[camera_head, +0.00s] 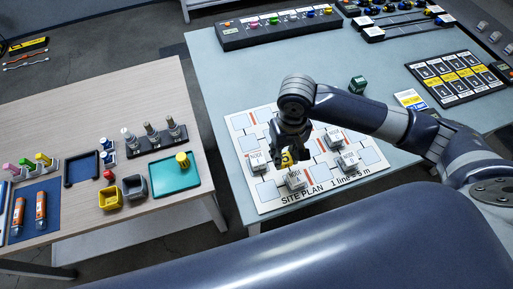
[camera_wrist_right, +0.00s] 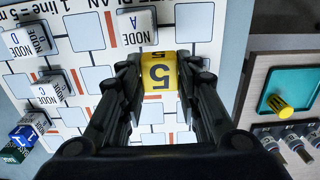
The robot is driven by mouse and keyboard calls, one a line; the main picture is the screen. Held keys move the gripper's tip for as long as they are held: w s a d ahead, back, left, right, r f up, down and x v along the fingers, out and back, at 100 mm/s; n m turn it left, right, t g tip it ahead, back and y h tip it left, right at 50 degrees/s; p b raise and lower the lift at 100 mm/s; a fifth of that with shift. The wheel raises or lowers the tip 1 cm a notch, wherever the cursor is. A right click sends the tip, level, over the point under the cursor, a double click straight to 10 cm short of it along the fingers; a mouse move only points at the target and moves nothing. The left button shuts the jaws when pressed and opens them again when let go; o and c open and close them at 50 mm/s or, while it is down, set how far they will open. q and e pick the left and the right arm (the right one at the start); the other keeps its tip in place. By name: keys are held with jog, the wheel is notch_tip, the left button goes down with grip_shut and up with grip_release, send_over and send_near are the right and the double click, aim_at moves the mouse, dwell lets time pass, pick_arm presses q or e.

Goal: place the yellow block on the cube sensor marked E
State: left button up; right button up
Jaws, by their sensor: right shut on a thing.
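The yellow block (camera_wrist_right: 158,75), marked 5, is between the fingers of my right gripper (camera_wrist_right: 160,88), which is shut on it. In the head view the block (camera_head: 287,158) shows below my right gripper (camera_head: 290,150), over the site plan board (camera_head: 270,200). White NODE cubes stand on the board: A (camera_head: 295,180), C (camera_head: 333,138), D (camera_head: 347,160) and one (camera_head: 257,160) just left of the block, whose letter I cannot read clearly. The wrist view also shows A (camera_wrist_right: 138,27), C (camera_wrist_right: 48,90) and D (camera_wrist_right: 28,40). I cannot make out an E. My left gripper is out of view.
A green cube (camera_head: 358,85) stands behind the board on the blue-grey table (camera_head: 220,75). A panel of labelled slots (camera_head: 455,78) lies at the right. The wooden table (camera_head: 110,225) at the left bears a teal tray (camera_head: 176,188) with a yellow cylinder (camera_head: 182,160).

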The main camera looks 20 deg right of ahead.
jog(key=w+a, duration=0.3)
jog(key=a, duration=0.1)
jog(key=w+a+p, duration=0.1)
jog(key=w+a, duration=0.1)
jog(key=shift+w+f, duration=0.3)
jog(key=shift+w, duration=0.05)
jog(key=shift+w+f, duration=0.1)
jog(key=shift+f, duration=0.05)
notch_tip(320, 180, down, 3)
jog(key=shift+r+p, duration=0.1)
jog(key=shift+p, duration=0.5)
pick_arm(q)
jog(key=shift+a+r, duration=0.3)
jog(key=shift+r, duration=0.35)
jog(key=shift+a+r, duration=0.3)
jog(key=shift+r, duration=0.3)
pick_arm(e)
jog(key=shift+f, duration=0.3)
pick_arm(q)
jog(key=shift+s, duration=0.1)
pick_arm(e)
jog(key=o, duration=0.9)
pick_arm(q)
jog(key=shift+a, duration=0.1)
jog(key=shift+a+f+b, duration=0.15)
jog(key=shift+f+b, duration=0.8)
pick_arm(e)
notch_tip(320, 180, up, 12)
